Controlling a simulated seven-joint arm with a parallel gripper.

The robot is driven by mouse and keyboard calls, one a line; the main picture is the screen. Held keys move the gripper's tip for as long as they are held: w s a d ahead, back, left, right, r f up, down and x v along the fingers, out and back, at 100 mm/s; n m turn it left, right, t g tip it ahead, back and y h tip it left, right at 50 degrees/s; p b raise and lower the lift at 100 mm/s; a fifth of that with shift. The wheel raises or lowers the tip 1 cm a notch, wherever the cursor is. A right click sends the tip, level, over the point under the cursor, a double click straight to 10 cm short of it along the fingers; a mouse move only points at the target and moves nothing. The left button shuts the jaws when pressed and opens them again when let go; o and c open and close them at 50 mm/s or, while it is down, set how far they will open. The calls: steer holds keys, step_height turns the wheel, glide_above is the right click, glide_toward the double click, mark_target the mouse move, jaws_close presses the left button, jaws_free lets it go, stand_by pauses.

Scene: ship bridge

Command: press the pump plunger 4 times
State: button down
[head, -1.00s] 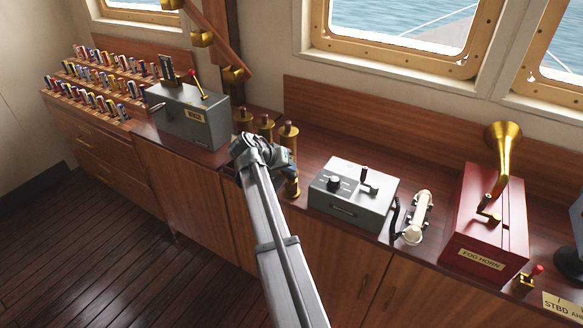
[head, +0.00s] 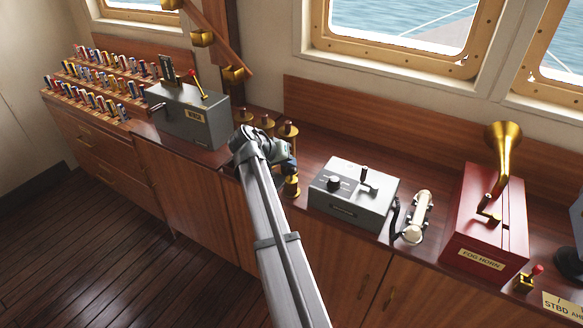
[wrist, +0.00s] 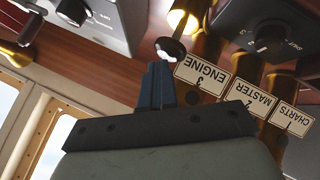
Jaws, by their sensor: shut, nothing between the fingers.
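The brass pump (head: 292,188) stands on the counter, just below and in front of my gripper's end in the head view; its top is partly hidden by the gripper. In the wrist view the pump's brass body (wrist: 180,18) is at the top, with a dark round plunger knob (wrist: 171,48) on a pale rod. My gripper (head: 288,165) is shut and empty, with its blue fingers (wrist: 157,68) just short of the knob in the picture. I cannot tell whether they touch it.
Several brass voice pipes (head: 288,132) stand behind, with labels such as ENGINE (wrist: 201,76). A grey control box (head: 352,195) is to the right, then a handset (head: 418,218) and red fog horn (head: 487,220). A grey lever box (head: 190,118) is left.

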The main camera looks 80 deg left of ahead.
mark_target(289, 169)
steer(key=shift+r, duration=0.85)
steer(key=shift+r, duration=2.5)
stand_by(0.6)
step_height(289, 169, up, 4)
steer(key=shift+f, duration=0.1)
stand_by(0.4)
steer(key=shift+f, duration=4.45)
steer(key=shift+f, duration=0.15)
